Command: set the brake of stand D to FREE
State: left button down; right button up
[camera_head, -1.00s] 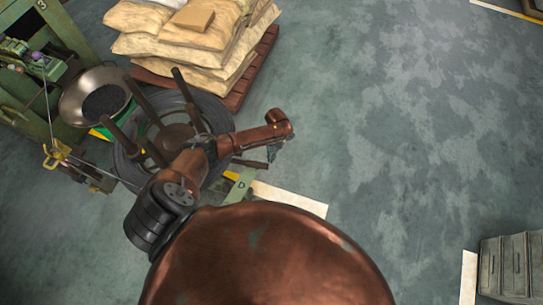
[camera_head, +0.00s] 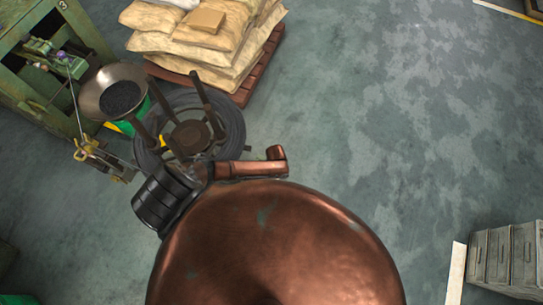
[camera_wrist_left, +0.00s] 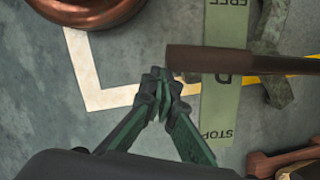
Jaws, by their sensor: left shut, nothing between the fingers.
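Stand D's green brake plate (camera_wrist_left: 218,112) shows in the left wrist view, with FREE at its upper end, STOP at its lower end and a partly covered D between. The dark brown brake lever (camera_wrist_left: 235,60) crosses the plate between the two words, just on the FREE side of the D. My left gripper (camera_wrist_left: 160,78) is shut and empty beside the lever's free end, slightly toward the STOP side; I cannot tell whether they touch. In the head view the stand (camera_head: 190,137) holds a wire coil, and my arm hides the plate and gripper. My right gripper is not in view.
A metal bowl (camera_head: 118,95) and a green machine (camera_head: 40,50) stand left of the stand. Sacks (camera_head: 195,40) on a pallet (camera_head: 250,80) lie behind it. Grey cabinets (camera_head: 505,258) stand at lower right. The floor between is clear.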

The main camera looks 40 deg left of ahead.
pick_arm(q)
jog(key=s+a+m+p, duration=0.1)
jog(key=s+m+p, duration=0.2)
jog(key=s, duration=1)
jog(key=shift+s+f+y+p, duration=0.15)
jog(key=shift+s+y+p, duration=0.25)
jog(key=shift+p, duration=0.65)
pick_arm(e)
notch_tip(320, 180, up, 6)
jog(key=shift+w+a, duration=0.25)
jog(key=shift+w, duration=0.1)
pick_arm(q)
jog(key=w+d+r+p, duration=0.2)
jog(key=w+r, duration=0.5)
jog(key=r, duration=0.4)
jog(key=shift+w+d+r+p, duration=0.2)
jog(key=shift+d+p, duration=0.2)
jog(key=shift+d, duration=0.2)
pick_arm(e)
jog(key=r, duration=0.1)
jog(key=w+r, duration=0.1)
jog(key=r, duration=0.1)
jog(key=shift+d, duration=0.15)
